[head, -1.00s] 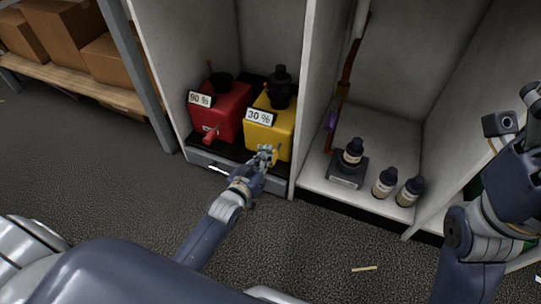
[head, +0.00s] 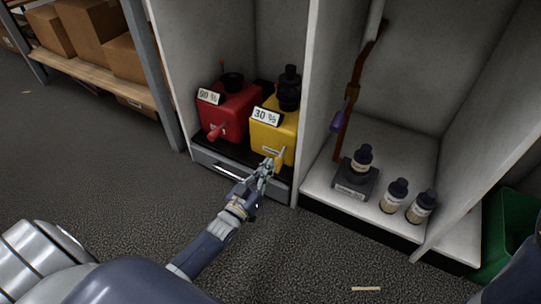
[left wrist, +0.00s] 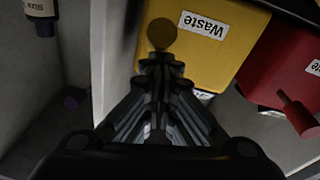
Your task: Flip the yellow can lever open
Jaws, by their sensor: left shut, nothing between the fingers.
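The yellow can (head: 273,138) stands on the low shelf of the left bay, with a black cap and a "30 %" label. Its yellow lever (head: 280,159) sticks out at the lower front; in the left wrist view the lever's rounded end (left wrist: 162,34) shows just beyond my fingertips. My left gripper (head: 267,166) is shut and empty, close in front of the lever; I cannot tell whether they touch. It also shows in the left wrist view (left wrist: 161,66), below the yellow can (left wrist: 236,62). My right gripper is out of view.
A red can (head: 233,107) with a red lever (head: 217,132) stands left of the yellow can. A divider wall (head: 311,110) rises to its right. A green bin (head: 507,235) is at far right.

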